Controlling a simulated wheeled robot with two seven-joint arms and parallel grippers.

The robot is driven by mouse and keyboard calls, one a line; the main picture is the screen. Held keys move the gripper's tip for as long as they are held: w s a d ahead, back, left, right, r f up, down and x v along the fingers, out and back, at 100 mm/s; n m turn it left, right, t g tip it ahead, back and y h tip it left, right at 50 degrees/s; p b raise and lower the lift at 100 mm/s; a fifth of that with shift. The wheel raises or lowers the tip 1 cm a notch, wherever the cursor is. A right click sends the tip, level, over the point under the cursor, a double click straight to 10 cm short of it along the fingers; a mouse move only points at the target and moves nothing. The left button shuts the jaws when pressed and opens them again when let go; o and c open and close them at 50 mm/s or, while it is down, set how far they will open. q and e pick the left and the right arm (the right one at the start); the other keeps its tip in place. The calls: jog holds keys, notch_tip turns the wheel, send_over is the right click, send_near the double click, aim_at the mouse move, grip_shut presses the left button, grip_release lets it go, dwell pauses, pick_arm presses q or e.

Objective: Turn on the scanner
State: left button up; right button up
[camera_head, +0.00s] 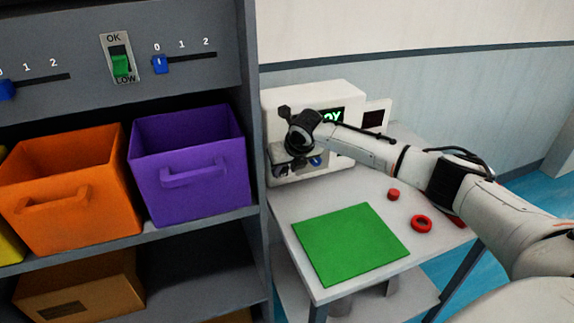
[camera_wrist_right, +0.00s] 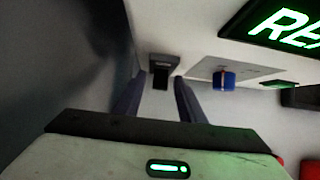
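The scanner (camera_head: 345,92) is a white box at the back of the white table, with a dark display (camera_head: 331,115) lit with green letters. The letters also show in the wrist view display (camera_wrist_right: 285,25). My right gripper (camera_head: 283,166) is at the scanner's front left, and my arm hides part of that front. In the wrist view the fingers of the right gripper (camera_wrist_right: 157,95) are apart, with a black switch-like part (camera_wrist_right: 161,70) beyond the gap between them. I cannot tell whether they touch it. A blue knob (camera_wrist_right: 222,80) sits to its right. My left gripper is out of view.
A grey shelf (camera_head: 255,120) stands close on the left, with orange (camera_head: 65,180) and purple (camera_head: 190,160) bins and a slider panel (camera_head: 200,35).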

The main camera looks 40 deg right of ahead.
jog(key=v, duration=1)
dwell(0.3)
